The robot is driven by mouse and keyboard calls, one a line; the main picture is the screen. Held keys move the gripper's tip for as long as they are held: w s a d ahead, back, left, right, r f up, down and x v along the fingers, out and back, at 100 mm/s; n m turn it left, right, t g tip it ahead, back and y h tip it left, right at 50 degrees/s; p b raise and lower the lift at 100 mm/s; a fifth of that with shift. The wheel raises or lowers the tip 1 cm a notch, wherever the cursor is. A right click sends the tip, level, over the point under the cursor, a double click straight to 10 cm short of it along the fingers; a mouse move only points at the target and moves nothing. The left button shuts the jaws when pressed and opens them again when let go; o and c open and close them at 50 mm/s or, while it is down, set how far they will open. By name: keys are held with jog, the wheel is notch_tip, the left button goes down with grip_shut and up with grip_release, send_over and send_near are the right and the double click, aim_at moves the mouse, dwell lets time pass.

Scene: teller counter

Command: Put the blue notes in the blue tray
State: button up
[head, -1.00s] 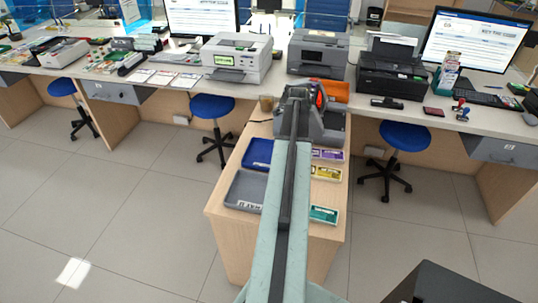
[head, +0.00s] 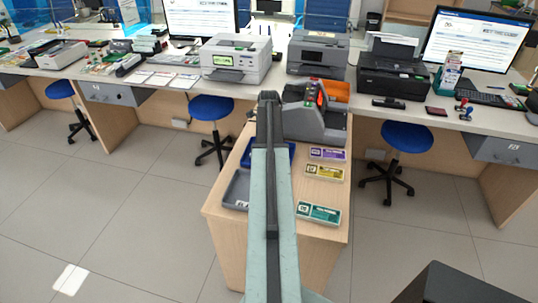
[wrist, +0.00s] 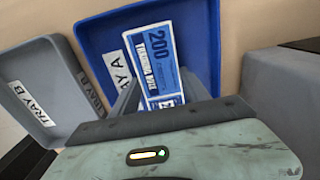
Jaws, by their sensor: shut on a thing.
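The blue notes (wrist: 155,58), a banded bundle marked 200, are between the fingers of my gripper (wrist: 160,94) in the wrist view. My gripper is shut on them. The blue tray (wrist: 198,25), labelled TRAY A, lies behind and around the notes in that view. I cannot tell whether the notes touch its floor. In the head view the blue tray (head: 245,154) is partly covered by my arm, and my gripper and the notes are hidden.
A grey tray (wrist: 45,65), labelled TRAY B, is left of the blue tray. A grey counting machine (head: 318,125) stands behind right on the wooden stand. Purple (head: 328,154), yellow (head: 324,172) and teal (head: 319,212) note bundles lie along its right side.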

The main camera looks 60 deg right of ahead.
jog(key=o, duration=1.5)
jog(key=shift+c, duration=0.2)
notch_tip(320, 180, up, 12)
jog(key=p, duration=1.2)
jog(key=shift+r, duration=0.2)
jog(key=shift+f, duration=0.1)
